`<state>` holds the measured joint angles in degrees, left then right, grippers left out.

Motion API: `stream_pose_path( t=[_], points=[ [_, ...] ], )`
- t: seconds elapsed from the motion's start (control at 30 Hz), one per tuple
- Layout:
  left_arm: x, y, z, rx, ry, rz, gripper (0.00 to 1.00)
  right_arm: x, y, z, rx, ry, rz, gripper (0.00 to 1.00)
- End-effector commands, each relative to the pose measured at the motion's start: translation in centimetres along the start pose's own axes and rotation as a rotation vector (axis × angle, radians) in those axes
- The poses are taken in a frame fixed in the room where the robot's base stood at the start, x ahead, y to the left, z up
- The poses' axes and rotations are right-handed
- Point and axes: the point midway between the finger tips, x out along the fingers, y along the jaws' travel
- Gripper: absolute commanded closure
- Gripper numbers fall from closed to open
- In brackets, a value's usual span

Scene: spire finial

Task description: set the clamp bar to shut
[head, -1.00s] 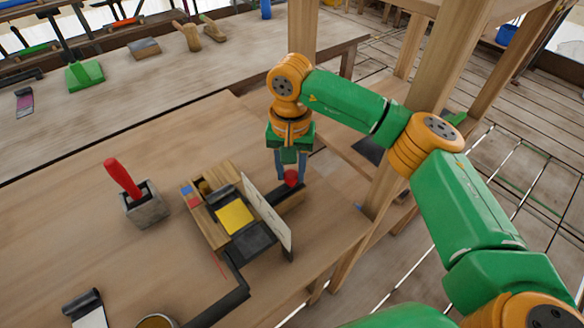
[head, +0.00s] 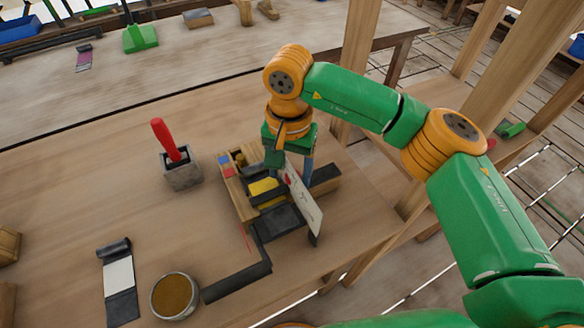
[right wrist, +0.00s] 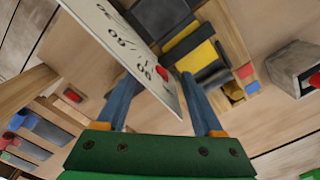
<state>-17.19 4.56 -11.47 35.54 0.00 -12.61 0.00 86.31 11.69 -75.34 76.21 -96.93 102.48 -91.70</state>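The clamp device is a wooden box (head: 232,190) with a yellow pad (head: 262,187). A dark clamp bar (head: 272,200) lies across the pad, also in the right wrist view (right wrist: 194,43); whether it is fully down I cannot tell. A red knob (right wrist: 161,74) shows at the bar's near end, beside a white panel with writing (head: 304,200). My right gripper (right wrist: 165,105) is above the device, fingers apart on either side of the panel's edge and the knob. I see no grip on the knob. In the head view the gripper partly hides the bar's end. My left gripper is out of view.
A grey block with a red handle (head: 168,145) stands left of the device. A round tin (head: 174,296) and a dark-and-white strip tool (head: 119,280) lie in front-left. A black angled strip (head: 235,284) runs from the device. Wooden posts stand close on the right.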

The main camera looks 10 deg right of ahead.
Motion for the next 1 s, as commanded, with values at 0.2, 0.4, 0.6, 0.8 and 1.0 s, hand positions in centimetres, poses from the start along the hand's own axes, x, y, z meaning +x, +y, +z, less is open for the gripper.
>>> stream_pose_path(
  t=[0.2,0.4,0.6,0.8,1.0],
  points=[
    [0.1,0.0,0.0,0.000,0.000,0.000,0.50,-0.2,0.0,-0.1,0.001,0.001,0.001,0.31],
    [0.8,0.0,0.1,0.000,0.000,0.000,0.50,-4.0,-0.1,-0.1,0.000,0.004,-0.001,0.31],
    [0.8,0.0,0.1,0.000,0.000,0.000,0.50,-6.9,-0.2,0.0,-0.001,0.002,0.001,0.31],
    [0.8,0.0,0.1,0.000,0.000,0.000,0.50,-7.1,-0.1,0.0,-0.001,0.000,0.002,0.31],
    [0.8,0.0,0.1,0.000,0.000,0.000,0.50,-7.1,-0.1,0.0,-0.001,0.000,0.002,0.31]
  ],
)
